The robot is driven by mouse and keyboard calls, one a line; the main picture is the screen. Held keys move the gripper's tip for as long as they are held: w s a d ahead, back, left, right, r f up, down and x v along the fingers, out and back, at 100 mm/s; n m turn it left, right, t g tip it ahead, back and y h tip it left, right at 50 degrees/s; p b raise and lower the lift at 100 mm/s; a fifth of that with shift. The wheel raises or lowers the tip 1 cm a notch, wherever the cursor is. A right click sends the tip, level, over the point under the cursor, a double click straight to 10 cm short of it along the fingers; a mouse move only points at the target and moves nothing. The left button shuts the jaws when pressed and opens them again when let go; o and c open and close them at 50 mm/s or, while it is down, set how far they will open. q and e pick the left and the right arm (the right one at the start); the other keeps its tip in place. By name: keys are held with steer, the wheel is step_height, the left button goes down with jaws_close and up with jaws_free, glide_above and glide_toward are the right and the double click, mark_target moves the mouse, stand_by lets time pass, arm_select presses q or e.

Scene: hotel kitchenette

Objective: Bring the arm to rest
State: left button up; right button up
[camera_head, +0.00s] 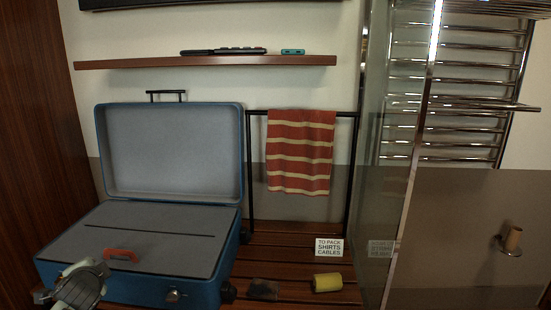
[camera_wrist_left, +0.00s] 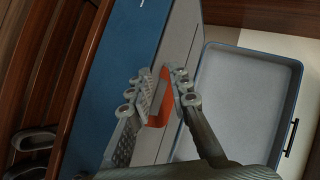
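My left gripper (camera_head: 82,284) is at the front left corner of the open blue suitcase (camera_head: 165,288). Its two fingers are apart in the left wrist view (camera_wrist_left: 162,88). An orange-red handle-like item (camera_head: 121,255) lies on the suitcase's grey inner surface, just right of the gripper in the head view. It also shows in the left wrist view (camera_wrist_left: 160,98), lined up with the gap between the fingers and partly covered by one finger. I cannot tell whether they touch it. My right gripper is in neither view.
The suitcase lid stands upright behind. A striped towel (camera_head: 300,152) hangs on a black rail. A sign (camera_head: 329,247), a yellow roll (camera_head: 327,283) and a dark item (camera_head: 263,290) are on the slatted bench. A glass panel (camera_head: 400,130) stands at right; a shelf (camera_head: 205,62) hangs above.

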arm_select(q)
steer(key=s+d+f+n+g+h, duration=0.15)
steer(key=s+f, duration=0.35)
steer(key=s, duration=0.5)
steer(key=s+d+f+n+g, duration=0.1)
steer(key=s+d+f+g, duration=0.15)
steer(key=s+f, duration=0.55)
steer(key=s+d+f+n+g+h, duration=0.1)
steer(key=s+f+n+g, duration=0.15)
steer(key=s, duration=0.95)
steer(key=d+f+n+h, duration=0.1)
steer(key=d+f, duration=0.3)
steer(key=d, duration=0.2)
steer(key=s+d+f+n+h+p, duration=0.1)
steer(key=d+f+h, duration=0.1)
steer(key=d, duration=0.5)
steer(key=shift+s+f+g, duration=0.25)
steer(key=shift+f+g, duration=0.2)
steer(key=shift+f, duration=0.4)
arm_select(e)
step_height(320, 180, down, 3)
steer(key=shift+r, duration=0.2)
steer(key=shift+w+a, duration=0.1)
